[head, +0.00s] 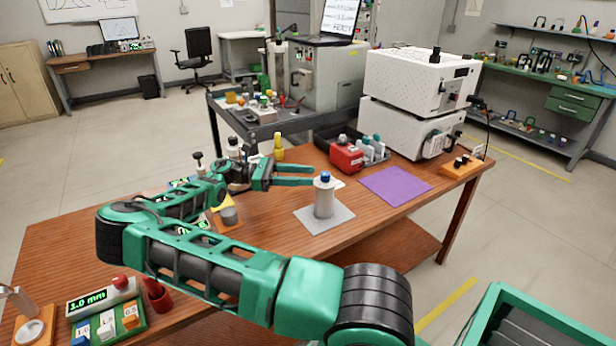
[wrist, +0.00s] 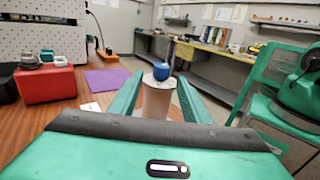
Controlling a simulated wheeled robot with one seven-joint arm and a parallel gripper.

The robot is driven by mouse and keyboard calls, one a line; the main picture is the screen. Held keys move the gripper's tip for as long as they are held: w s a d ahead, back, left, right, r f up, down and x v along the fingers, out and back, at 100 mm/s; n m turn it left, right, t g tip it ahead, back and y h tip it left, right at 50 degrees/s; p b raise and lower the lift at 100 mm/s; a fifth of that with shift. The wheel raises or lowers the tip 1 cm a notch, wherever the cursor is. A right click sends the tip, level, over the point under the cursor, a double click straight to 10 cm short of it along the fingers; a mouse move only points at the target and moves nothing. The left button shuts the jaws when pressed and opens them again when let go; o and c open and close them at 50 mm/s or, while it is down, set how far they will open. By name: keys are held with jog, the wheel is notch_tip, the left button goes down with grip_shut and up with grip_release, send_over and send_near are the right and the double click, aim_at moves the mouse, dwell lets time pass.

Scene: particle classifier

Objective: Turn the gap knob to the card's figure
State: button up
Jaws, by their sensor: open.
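The blue knob (wrist: 161,71) also shows in the wrist view. My gripper (head: 313,175) is open and level, with its fingers pointing at the cylinder. In the wrist view the cylinder (wrist: 156,100) appears between the fingers; contact cannot be told. No label shows which knob sets the gap.
A red box (head: 346,157) and a purple mat (head: 395,186) lie beyond the cylinder. Stacked white instruments (head: 418,80) stand at the back right. A green tray (head: 135,328) with labelled blocks sits front left. The table's front edge near the cylinder is bare.

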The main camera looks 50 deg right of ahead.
jog(key=s+a+n+t+h, duration=0.2)
jog(key=s+n+t+h, duration=0.2)
jog(key=n+t+h, duration=0.4)
jog(key=s+d+m+t+y, duration=0.1)
jog(key=s+d+y, duration=0.1)
jog(key=d, duration=0.8)
jog(key=shift+s, duration=0.15)
jog(key=c, duration=1)
